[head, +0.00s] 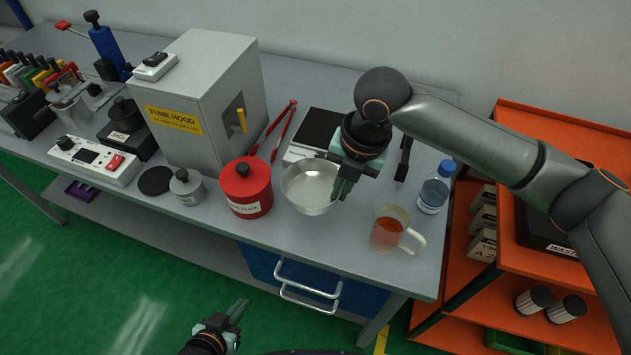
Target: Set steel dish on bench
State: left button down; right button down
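The steel dish (308,188) is a shiny round bowl near the front middle of the bench (340,236), right of the red pot. It looks upright; I cannot tell whether its base touches the bench. My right gripper (341,190) points down at the dish's right rim, its fingers close together and overlapping the rim. I cannot tell whether they are closed on it. My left gripper (240,308) is low at the bottom, in front of the bench and away from the dish. Its fingers look near each other, but their gap is unclear.
A red pot (246,190) stands close left of the dish. A glass mug of amber liquid (388,232) and a blue-capped bottle (434,190) are to its right. Red-handled tongs (283,121) and a scale (318,130) lie behind. Bare bench lies between dish and mug.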

aim_at(335, 223)
notch_tip(335, 223, down, 9)
jog(key=shift+r, duration=0.1)
dwell(0.3)
jog(key=shift+f, duration=0.2)
jog(key=c, duration=1.1)
grip_release()
jog(key=r, duration=0.4)
jog(key=d+r, duration=0.1)
jog(key=r, duration=0.3)
jog(key=d+r, duration=0.1)
jog(key=r, duration=0.3)
jog(key=shift+s+r, duration=0.1)
jog(key=shift+s, duration=0.15)
